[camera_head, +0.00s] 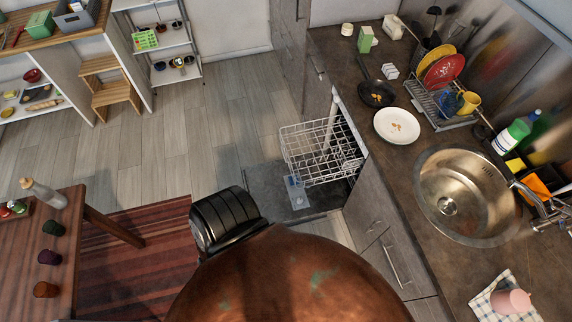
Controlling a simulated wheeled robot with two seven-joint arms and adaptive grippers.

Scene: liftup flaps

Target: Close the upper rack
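The upper rack (306,153) is a white wire basket at the middle of the head view. It is pulled out of the dishwasher, which is set under the counter on its right, and hangs over the open door. It looks empty. The dishwasher door (262,184) is folded down low, with a small detergent compartment (296,191) on its inner face. The inside of the dishwasher is mostly hidden by the counter and the rack. Neither of my grippers is in view, so their positions relative to the rack do not show.
The counter (392,180) runs along the right, with a white plate (397,126), a dark pan (376,94), a dish rack (440,108) and a round sink (467,196). A wooden table (44,242) stands at the left. Open floor (225,115) lies left of the rack.

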